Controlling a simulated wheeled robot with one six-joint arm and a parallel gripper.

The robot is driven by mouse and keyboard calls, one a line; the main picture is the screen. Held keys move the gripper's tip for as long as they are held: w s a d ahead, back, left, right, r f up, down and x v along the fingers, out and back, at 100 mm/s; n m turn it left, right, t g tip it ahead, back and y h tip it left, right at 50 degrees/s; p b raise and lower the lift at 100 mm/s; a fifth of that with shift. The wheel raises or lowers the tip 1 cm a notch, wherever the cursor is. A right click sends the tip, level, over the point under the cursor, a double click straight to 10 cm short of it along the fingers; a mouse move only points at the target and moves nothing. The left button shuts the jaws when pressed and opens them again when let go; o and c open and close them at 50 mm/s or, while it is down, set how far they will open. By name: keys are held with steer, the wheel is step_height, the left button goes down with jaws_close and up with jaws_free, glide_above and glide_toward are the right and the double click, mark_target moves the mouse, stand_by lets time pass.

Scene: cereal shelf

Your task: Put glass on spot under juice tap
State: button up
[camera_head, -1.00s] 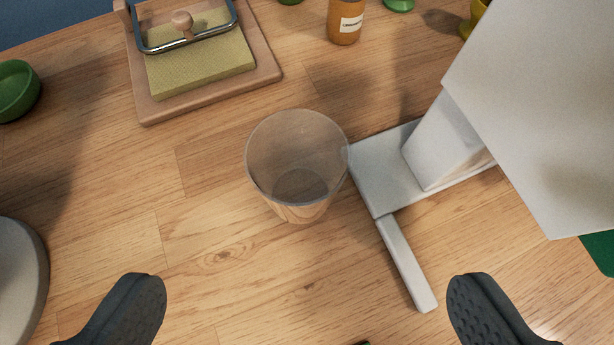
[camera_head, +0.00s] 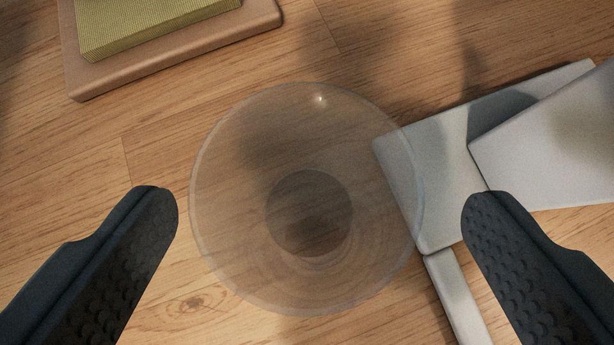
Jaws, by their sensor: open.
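The clear glass (camera_head: 305,285) stands upright on the wooden table, seen from above in the camera view, and looks empty. My gripper (camera_head: 318,205) is open, with one dark finger at the left and one at the right of the glass; neither finger appears to touch it. The glass's rim overlaps the edge of a light grey base (camera_head: 425,165) in the picture. I cannot tell whether this base is the spot under the juice tap. No tap can be made out.
A wooden holder (camera_head: 180,50) with a yellowish-green block (camera_head: 140,22) lies at the top left. A grey upright part (camera_head: 550,150) rises at the right, and a narrow grey bar (camera_head: 455,295) runs towards the lower right. The table left of the glass is clear.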

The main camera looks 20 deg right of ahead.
mark_target(309, 136)
steer(key=x, duration=0.4)
steer(key=shift+w+f, duration=0.1)
steer(key=shift+w, duration=0.45)
steer(key=c, duration=1.3)
